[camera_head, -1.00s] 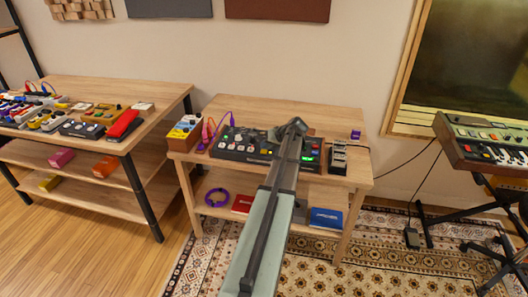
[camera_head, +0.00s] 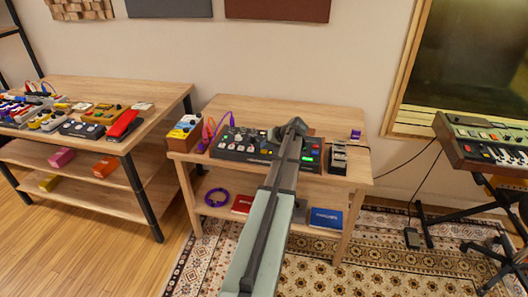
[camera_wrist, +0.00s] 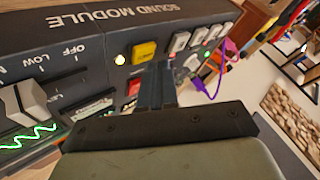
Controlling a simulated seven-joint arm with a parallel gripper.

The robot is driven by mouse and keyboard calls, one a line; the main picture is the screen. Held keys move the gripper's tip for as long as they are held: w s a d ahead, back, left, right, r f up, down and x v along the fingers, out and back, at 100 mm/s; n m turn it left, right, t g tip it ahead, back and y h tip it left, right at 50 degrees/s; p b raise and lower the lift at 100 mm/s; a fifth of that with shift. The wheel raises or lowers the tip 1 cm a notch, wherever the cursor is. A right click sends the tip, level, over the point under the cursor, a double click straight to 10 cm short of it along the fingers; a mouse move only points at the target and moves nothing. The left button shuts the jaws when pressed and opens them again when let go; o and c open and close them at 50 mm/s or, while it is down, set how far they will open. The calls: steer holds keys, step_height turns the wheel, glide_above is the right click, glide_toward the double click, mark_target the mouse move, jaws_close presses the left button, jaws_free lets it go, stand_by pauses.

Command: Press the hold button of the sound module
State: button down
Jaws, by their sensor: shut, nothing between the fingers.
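The sound module (camera_head: 240,144) is a dark box on the small wooden table. My arm crosses in front of it in the head view. In the wrist view the sound module (camera_wrist: 85,50) shows large white lettering, a yellow button (camera_wrist: 144,52), a red button (camera_wrist: 134,87) partly hidden by my fingers, and several pale buttons (camera_wrist: 180,41). A small yellow light glows beside the yellow button. I cannot read which one is the hold button. My gripper (camera_wrist: 157,72) is shut and empty, its tips just by the yellow button; I cannot tell whether they touch.
A yellow-and-blue box (camera_head: 185,131) and purple cables (camera_head: 222,123) stand left of the module. A small pedal (camera_head: 338,158) stands to its right.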

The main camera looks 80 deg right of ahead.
mark_target(266, 152)
steer(key=shift+f, duration=0.2)
stand_by(0.5)
steer(key=shift+f, duration=0.3)
stand_by(0.4)
steer(key=shift+r, duration=0.5)
steer(key=shift+r, duration=0.15)
steer(key=shift+r, duration=2.85)
